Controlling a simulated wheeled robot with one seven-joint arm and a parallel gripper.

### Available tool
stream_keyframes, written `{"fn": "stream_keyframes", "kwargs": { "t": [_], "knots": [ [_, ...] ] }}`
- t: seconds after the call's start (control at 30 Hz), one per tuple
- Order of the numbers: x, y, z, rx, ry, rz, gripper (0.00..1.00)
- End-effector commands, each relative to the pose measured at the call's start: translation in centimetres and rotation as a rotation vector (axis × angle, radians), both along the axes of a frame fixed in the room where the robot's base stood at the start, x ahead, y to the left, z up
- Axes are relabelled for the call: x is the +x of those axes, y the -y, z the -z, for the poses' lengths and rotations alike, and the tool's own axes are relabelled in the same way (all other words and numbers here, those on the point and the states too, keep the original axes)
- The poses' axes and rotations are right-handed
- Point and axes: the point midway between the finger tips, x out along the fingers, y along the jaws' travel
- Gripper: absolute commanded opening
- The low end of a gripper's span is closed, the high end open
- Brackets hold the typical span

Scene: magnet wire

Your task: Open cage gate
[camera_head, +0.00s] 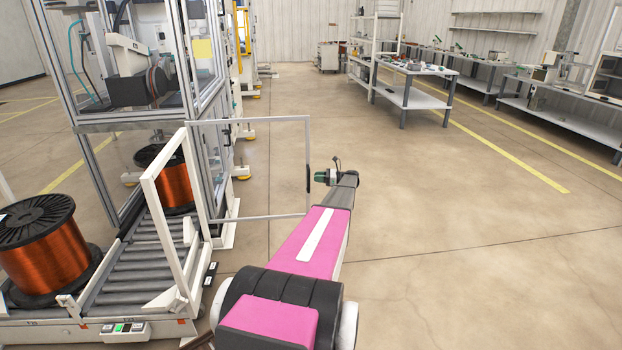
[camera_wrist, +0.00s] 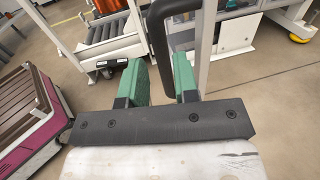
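The cage gate is a thin pale frame (camera_head: 250,119) with a see-through middle, standing out to the right from the machine cage (camera_head: 75,60) beside the roller conveyor. A dark upright handle (camera_head: 308,173) is on its free right edge. My gripper (camera_head: 321,178) is at this handle, at the end of my pink arm. In the wrist view the black handle (camera_wrist: 159,35) runs down between the two green fingers of my gripper (camera_wrist: 161,80). The fingers are apart, with a gap beside the handle. Whether one finger touches it is unclear.
Copper wire spools stand on the left (camera_head: 45,252) and inside by the cage (camera_head: 178,185). A roller conveyor (camera_head: 130,265) and a white side frame (camera_head: 165,164) are left of my arm. A worktable (camera_head: 415,98) is farther back. The floor (camera_head: 470,230) to the right is clear.

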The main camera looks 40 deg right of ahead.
Motion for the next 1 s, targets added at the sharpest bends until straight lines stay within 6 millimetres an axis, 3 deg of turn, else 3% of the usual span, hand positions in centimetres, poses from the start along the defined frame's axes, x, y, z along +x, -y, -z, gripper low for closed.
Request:
{"fn": "stream_keyframes", "kwargs": {
  "t": [0.2, 0.4, 1.0],
  "knots": [
    [-2.7, 2.8, 0.0, -0.001, -0.001, 0.0, 0.28],
    [-3.9, 3.9, 0.0, 0.0, 0.0, -0.001, 0.28],
    [-4.1, 4.0, 0.0, 0.0, 0.0, -0.001, 0.28]
  ]
}}
